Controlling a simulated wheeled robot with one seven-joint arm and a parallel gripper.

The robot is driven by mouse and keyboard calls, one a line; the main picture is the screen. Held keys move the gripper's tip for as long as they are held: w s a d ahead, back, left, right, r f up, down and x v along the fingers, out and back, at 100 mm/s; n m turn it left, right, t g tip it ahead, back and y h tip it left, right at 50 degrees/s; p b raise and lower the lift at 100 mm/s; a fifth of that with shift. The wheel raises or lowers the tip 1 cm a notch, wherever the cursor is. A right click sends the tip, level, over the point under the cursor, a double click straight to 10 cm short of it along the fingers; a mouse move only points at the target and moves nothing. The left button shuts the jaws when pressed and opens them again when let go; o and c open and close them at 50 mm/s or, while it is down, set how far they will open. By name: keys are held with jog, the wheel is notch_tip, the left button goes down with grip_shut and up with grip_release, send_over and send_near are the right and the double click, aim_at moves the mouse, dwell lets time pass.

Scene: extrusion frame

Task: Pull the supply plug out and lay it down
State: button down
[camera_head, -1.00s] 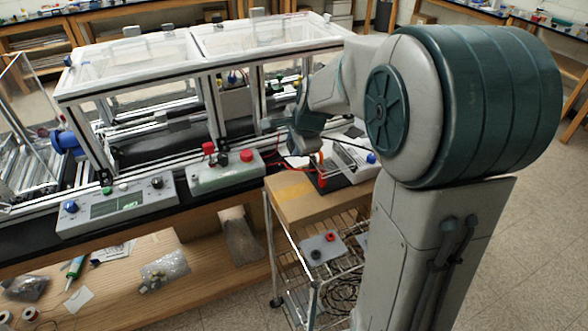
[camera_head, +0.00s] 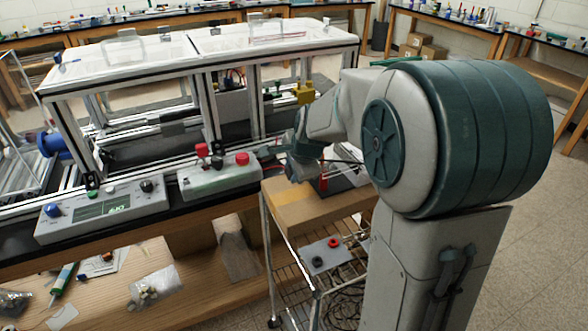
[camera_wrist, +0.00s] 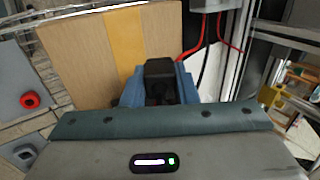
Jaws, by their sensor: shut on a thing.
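My gripper (camera_wrist: 160,92) has blue fingers shut on a black block-shaped plug (camera_wrist: 160,70) in the wrist view. The plug shows against the cardboard box (camera_wrist: 92,45), near its tape strip. Whether it touches the box cannot be told. In the head view my gripper (camera_head: 298,168) is above the left part of the box (camera_head: 290,205), and the plug is hidden there. A grey unit (camera_wrist: 215,5) with red and black leads (camera_wrist: 190,58) stands at the top of the wrist view. The far end of the plug's cable cannot be made out.
A wire cart (camera_head: 265,255) carries the box; its lower shelf holds a grey plate with red and black knobs (camera_head: 325,255). A grey control box with red buttons (camera_head: 218,180) and the framed machine (camera_head: 200,70) stand close on the left.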

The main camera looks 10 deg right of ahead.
jog(key=shift+f+b, duration=1.45)
jog(key=shift+f, duration=0.7)
jog(key=c, duration=1.1)
grip_release()
jog(key=shift+o, duration=0.2)
jog(key=shift+r, duration=0.1)
jog(key=v, duration=1.3)
jog(key=shift+s+r, duration=0.25)
jog(key=shift+r, duration=0.05)
